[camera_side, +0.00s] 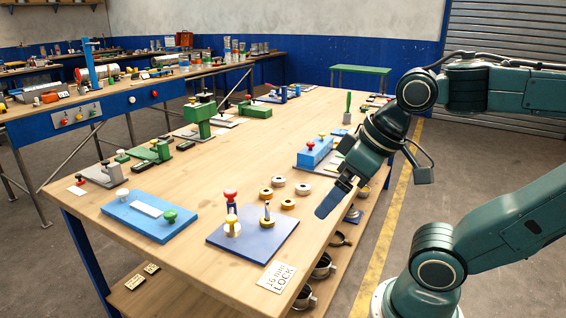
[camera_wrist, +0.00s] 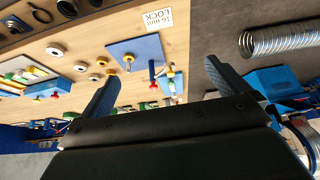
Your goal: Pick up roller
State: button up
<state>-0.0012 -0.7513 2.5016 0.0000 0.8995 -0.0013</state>
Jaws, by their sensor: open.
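Several small round roller-like rings, brass and pale, lie on the wooden table in the side view; a brass one (camera_side: 265,193) and a pale one (camera_side: 303,188) are among them. I cannot tell which is the roller meant. They also show left of the fingers in the wrist view, as a pale ring (camera_wrist: 81,66). My gripper (camera_side: 336,198) hangs near the table's right edge, to the right of the rings and apart from them. In the wrist view the two blue fingers of my gripper (camera_wrist: 160,72) are spread with nothing held between them.
A blue plate (camera_side: 240,243) with red- and yellow-topped posts stands left of the gripper, by a "16 mm LOCK" card (camera_side: 276,277). A blue block (camera_side: 315,152) stands behind the rings. A silver spiral duct (camera_wrist: 290,38) lies at right in the wrist view.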

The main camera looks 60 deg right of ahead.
dwell(0.3)
jog(key=c, duration=0.6)
jog(key=shift+c, duration=0.2)
jog(key=shift+w, duration=0.1)
